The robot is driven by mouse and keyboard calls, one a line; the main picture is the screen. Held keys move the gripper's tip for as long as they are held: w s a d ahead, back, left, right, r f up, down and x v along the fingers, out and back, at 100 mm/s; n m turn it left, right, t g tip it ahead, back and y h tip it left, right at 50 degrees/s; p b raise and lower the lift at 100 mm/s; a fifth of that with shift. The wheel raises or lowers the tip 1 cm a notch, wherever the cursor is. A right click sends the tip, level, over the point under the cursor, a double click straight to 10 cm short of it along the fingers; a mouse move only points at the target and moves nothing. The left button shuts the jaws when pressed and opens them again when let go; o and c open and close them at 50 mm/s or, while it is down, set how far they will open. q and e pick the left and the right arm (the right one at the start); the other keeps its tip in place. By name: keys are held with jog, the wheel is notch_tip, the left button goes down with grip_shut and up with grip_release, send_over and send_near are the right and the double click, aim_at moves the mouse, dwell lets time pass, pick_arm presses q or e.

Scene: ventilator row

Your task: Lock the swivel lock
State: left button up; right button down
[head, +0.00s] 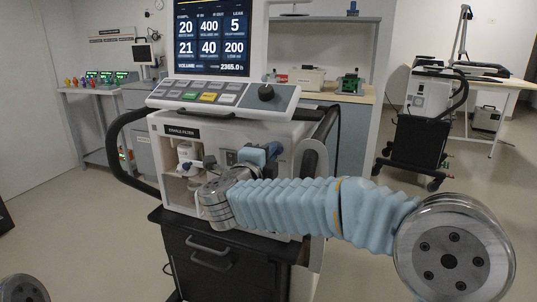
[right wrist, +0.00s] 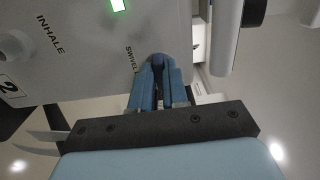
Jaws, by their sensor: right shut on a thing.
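The ventilator's white front (head: 172,150) faces me in the head view. My right arm reaches across to its right side, and my right gripper (head: 272,152) is at the upper right of that front. My left gripper is not in view.
The monitor (head: 214,38) and sloped key panel (head: 222,97) stand above the front. A black side handle (head: 122,150) bows out at left. A green light (right wrist: 118,5) shows near the lock. A second machine (head: 425,95) stands at the right.

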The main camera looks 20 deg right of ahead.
jog(key=c, duration=1.1)
grip_release()
jog(key=shift+c, duration=0.2)
jog(key=b+v, duration=0.2)
jog(key=v, duration=1.2)
